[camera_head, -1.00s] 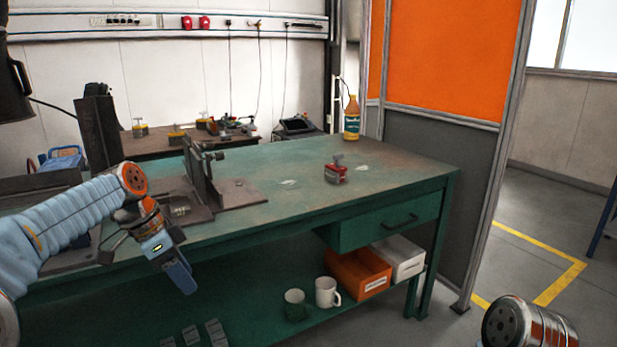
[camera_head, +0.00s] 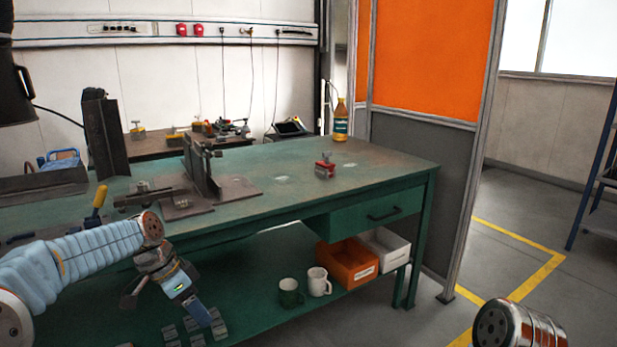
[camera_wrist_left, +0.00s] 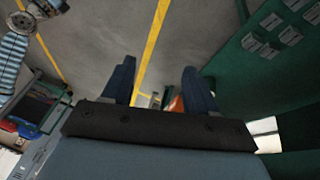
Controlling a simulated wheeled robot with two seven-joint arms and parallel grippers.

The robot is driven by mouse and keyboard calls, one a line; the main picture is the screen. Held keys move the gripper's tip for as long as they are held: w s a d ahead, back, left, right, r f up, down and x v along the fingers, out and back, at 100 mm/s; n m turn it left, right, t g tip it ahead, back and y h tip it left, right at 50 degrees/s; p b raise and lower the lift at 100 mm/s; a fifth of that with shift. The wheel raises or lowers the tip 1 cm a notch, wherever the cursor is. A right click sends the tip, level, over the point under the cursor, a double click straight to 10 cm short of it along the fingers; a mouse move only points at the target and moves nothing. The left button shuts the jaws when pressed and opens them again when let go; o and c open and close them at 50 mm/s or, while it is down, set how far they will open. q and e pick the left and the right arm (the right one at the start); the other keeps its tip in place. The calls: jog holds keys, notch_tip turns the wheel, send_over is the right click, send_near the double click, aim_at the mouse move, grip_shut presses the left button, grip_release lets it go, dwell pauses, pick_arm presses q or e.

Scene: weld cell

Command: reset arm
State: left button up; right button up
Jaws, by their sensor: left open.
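My left arm comes in from the left in the head view, and its gripper (camera_head: 199,314) hangs in front of the green workbench (camera_head: 290,205), over the lower shelf in the picture. In the left wrist view the two blue fingers of this gripper (camera_wrist_left: 158,85) stand wide apart with nothing between them; grey floor and a yellow line lie beyond. Part of my right arm (camera_head: 515,328) shows at the bottom right of the head view, but its gripper is out of frame.
On the bench stand a steel fixture (camera_head: 200,165), a small red item (camera_head: 325,167) and a yellow bottle (camera_head: 341,122). The lower shelf holds two mugs, an orange bin (camera_head: 348,264) and a white bin (camera_head: 385,248). Grey floor on the right is open.

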pick_arm(q)
jog(key=s+d+f+n, duration=0.2)
jog(key=d+f+n, duration=0.15)
jog(key=f, duration=0.75)
jog(key=s+d+f+n, duration=0.2)
jog(key=s+d+f, duration=0.15)
jog(key=f, duration=0.85)
jog(key=s+d+f+n, duration=0.3)
jog(key=s+f, duration=0.3)
jog(key=s, duration=0.3)
jog(key=s+d+f+n, duration=0.3)
jog(key=s+f, duration=0.4)
jog(key=s, duration=0.2)
jog(key=shift+s, duration=0.2)
